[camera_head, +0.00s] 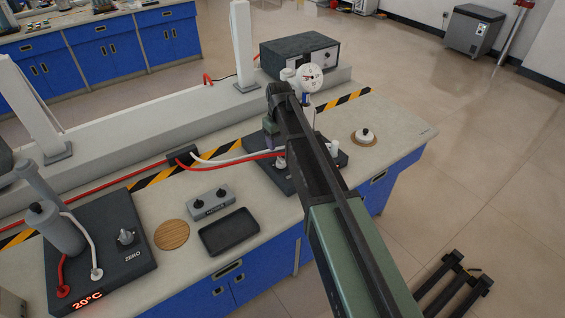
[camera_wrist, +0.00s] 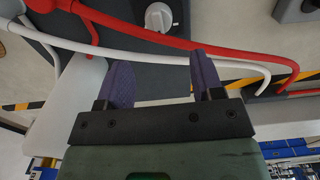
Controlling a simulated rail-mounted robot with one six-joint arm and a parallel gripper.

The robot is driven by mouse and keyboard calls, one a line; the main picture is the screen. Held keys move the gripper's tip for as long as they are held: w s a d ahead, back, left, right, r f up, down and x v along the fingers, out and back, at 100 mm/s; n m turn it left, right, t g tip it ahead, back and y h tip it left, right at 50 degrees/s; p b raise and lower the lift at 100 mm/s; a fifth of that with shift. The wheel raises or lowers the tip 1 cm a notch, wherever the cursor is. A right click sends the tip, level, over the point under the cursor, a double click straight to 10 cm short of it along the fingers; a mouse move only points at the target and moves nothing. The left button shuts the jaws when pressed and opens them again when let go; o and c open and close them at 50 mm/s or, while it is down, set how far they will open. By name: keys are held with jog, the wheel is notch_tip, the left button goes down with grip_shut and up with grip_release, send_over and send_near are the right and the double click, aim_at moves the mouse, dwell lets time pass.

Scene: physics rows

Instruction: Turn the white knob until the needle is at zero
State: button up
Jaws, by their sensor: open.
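A round white gauge (camera_head: 309,77) stands at the back of the bench. A dark needle shows on its face, but the scale is too small to read. A pale knob (camera_wrist: 158,17) sits on a dark panel in the wrist view, just beyond my fingertips and apart from them. It likely matches the whitish knob (camera_head: 281,162) on the dark base in the head view, partly hidden by my arm. My gripper (camera_wrist: 163,80) has two purple fingers spread apart with nothing between them. In the head view my gripper (camera_head: 272,142) is mostly hidden by the arm.
Red and white hoses (camera_wrist: 130,40) cross close to my fingers. A grey box (camera_head: 211,204), black tray (camera_head: 230,232), wooden disc (camera_head: 172,235) and white lidded piece (camera_head: 365,134) are on the bench.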

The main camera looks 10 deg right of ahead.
aim_at(280, 157)
notch_tip(280, 157, down, 8)
jog(key=b, duration=0.6)
jog(key=shift+f+b, duration=0.2)
jog(key=shift+b, duration=0.2)
jog(key=shift+r, duration=0.1)
jog(key=shift+c, duration=0.2)
jog(key=c, duration=0.8)
